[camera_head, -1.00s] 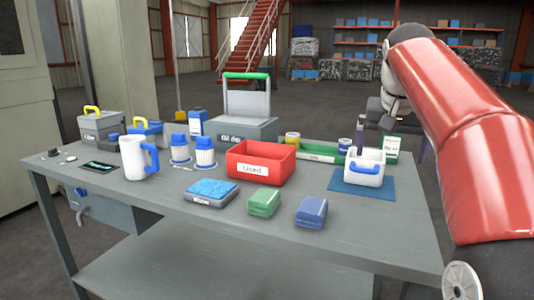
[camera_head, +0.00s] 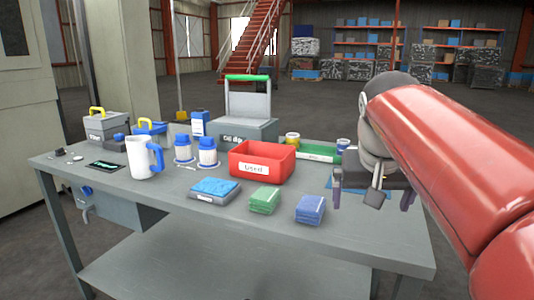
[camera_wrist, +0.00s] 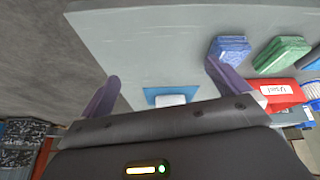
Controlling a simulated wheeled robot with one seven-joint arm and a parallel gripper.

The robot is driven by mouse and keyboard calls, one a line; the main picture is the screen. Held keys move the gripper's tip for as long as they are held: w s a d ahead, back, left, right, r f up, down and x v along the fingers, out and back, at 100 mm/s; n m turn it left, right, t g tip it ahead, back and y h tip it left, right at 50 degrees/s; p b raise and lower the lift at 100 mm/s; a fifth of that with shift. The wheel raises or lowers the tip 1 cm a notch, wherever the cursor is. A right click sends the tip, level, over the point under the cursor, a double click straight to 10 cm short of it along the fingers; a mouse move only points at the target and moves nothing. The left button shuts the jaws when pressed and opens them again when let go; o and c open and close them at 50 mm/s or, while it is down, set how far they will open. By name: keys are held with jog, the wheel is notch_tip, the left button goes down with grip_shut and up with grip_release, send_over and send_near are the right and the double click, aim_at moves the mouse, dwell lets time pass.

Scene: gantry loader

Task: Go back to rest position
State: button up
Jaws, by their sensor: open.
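My gripper (camera_head: 372,190) is open and empty, above the right end of the grey table (camera_head: 370,240). In the head view it hides most of the blue mat (camera_head: 333,182) and the white caddy on it. In the wrist view the two fingers (camera_wrist: 160,90) are spread wide, with the white caddy (camera_wrist: 171,100) and the blue mat (camera_wrist: 156,91) seen beyond the gripper body, between them. Nothing is between the fingertips.
A blue cloth stack (camera_head: 310,209), a green cloth stack (camera_head: 264,200) and a red "Used" bin (camera_head: 262,161) stand left of my gripper. A white jug (camera_head: 141,158) and blue-capped bottles (camera_head: 207,151) stand further left. The table's front right is clear.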

jog(key=s+a+f+n+t+y+p, duration=0.1)
jog(key=s+a+f+n, duration=0.1)
jog(key=s+f, duration=1.3)
jog(key=shift+s+a+f+y, duration=0.4)
jog(key=shift+a+f, duration=0.2)
jog(key=shift+f, duration=0.15)
